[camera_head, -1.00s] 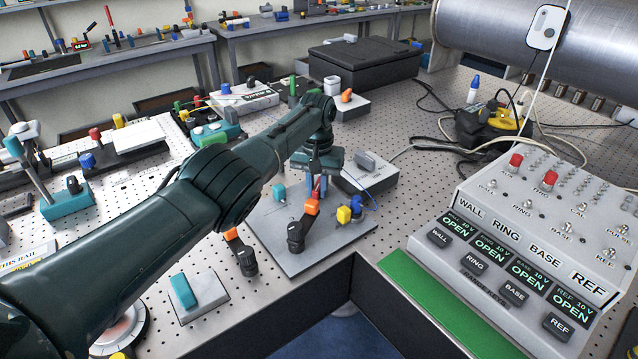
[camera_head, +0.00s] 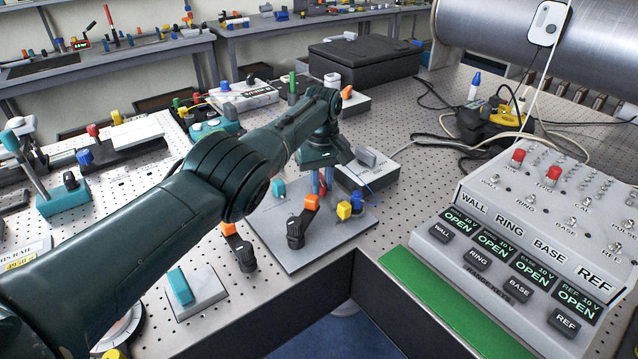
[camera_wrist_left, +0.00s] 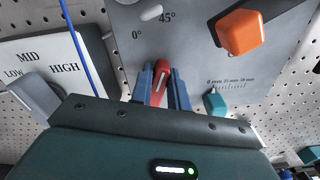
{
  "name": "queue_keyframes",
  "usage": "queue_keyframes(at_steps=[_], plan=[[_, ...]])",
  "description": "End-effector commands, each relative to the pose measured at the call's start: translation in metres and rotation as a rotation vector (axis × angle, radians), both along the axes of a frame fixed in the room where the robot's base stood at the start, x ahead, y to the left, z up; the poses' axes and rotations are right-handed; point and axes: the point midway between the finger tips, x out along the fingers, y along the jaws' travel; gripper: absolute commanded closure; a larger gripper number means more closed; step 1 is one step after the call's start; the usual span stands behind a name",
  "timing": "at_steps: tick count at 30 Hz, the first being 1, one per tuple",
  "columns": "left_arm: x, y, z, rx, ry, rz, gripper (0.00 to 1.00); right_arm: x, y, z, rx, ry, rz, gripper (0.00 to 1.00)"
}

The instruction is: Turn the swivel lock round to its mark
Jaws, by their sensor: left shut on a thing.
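The swivel lock is a red piece with a pale line (camera_wrist_left: 161,84), seen in the left wrist view between the two blue fingers of my left gripper (camera_wrist_left: 160,74). The gripper is shut on it. The lock stands on a grey plate (camera_wrist_left: 190,50) printed with 0° and 45° labels; its line leans slightly right of upright in the picture. In the head view my left gripper (camera_head: 321,187) reaches down to the plate (camera_head: 270,225), and only a little red shows between the fingers. The lock's base is hidden. My right gripper is not in view.
An orange-capped black lever (camera_head: 311,203) stands close in front of the gripper. A yellow knob (camera_head: 344,210) and a teal knob (camera_head: 278,189) flank it. A LOW-MID-HIGH box (camera_wrist_left: 50,60) sits beside the plate. A switch console (camera_head: 530,250) stands at the right.

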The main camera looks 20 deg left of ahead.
Motion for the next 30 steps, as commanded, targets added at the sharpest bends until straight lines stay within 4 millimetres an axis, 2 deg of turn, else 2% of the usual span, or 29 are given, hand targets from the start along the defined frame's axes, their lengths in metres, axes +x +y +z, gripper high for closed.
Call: queue_keyframes(at_steps=[8,18,28,29,30], plan=[[0.0,-0.001,-0.001,-0.001,0.0,0.009,1.0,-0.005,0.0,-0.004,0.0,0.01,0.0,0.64],[0.003,-0.004,-0.003,0.0,-0.001,0.265,1.0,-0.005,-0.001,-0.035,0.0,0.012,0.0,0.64],[0.003,-0.005,0.0,-0.001,0.0,0.301,1.0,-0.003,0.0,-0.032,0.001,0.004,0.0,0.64],[0.003,-0.005,0.0,-0.001,0.0,0.301,0.81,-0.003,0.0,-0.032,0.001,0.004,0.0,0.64],[0.003,-0.005,0.0,-0.001,0.0,0.301,0.78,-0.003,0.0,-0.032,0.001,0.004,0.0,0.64]])
